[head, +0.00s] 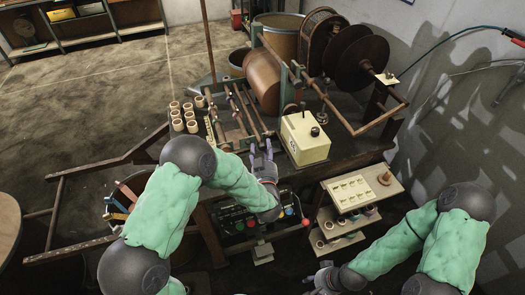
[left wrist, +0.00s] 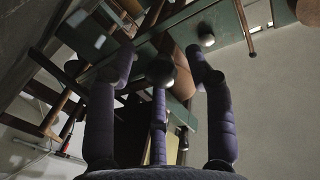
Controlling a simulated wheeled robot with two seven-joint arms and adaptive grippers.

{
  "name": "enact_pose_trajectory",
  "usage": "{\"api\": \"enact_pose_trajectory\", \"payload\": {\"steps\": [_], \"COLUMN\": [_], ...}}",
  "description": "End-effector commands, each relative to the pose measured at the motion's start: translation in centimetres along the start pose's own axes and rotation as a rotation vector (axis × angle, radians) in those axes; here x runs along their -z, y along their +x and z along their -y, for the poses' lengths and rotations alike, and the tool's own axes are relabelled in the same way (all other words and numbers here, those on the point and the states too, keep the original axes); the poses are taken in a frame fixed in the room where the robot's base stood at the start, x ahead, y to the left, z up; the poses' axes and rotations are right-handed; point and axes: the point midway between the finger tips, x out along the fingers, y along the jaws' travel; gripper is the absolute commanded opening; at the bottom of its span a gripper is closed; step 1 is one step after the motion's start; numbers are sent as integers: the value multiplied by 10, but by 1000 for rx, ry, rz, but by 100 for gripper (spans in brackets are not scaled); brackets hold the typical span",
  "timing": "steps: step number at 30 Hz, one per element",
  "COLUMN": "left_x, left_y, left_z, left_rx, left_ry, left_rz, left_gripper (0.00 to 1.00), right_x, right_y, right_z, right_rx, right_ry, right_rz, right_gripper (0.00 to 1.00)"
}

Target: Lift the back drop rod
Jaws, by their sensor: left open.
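A wooden frame with several thin rods (head: 236,108) stands on the bench in the head view. I cannot tell which rod is the back drop rod. My left gripper (head: 262,150) is at the near right end of this frame, fingers pointing toward it. It is open and appears empty. In the left wrist view its spread purple-grey fingers (left wrist: 160,70) show in front of dark green bars and a brown cylinder; contact with a rod cannot be made out. My right gripper (head: 318,278) is low at the bottom edge, away from the frame, its jaws unclear.
A cream box (head: 305,138) with black knobs stands close right of my left gripper. Several small spools (head: 184,116) stand left of the frame. A large brown drum (head: 262,80) and dark reels (head: 360,62) are behind. A control panel (head: 240,222) lies below my left forearm.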

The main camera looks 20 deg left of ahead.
Motion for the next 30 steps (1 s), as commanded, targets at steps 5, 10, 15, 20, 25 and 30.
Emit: {"api": "enact_pose_trajectory", "payload": {"steps": [5, 10, 15, 20, 25, 30], "left_x": [0, 0, 0, 0, 6, 22], "left_y": [2, 2, 2, 1, 2, 3], "left_z": [0, 0, 0, 0, 2, 5], "left_rx": [0, 0, 1, 1, 0, -2], "left_ry": [0, 0, -1, -1, -3, -10], "left_rz": [0, 0, 1, 2, 12, 38], "left_gripper": [53, 36, 0, 0, 0, 0], "right_x": [0, 0, 0, 0, 0, -1], "right_y": [0, 0, 0, 0, -6, -22], "right_z": [0, 0, 0, 0, 2, 8], "right_rx": [0, 0, 0, 0, 0, 0], "right_ry": [0, 0, 0, 0, 0, 0], "right_rz": [0, 0, 0, 0, 0, 0], "right_gripper": [40, 40, 40, 40, 40, 40]}}
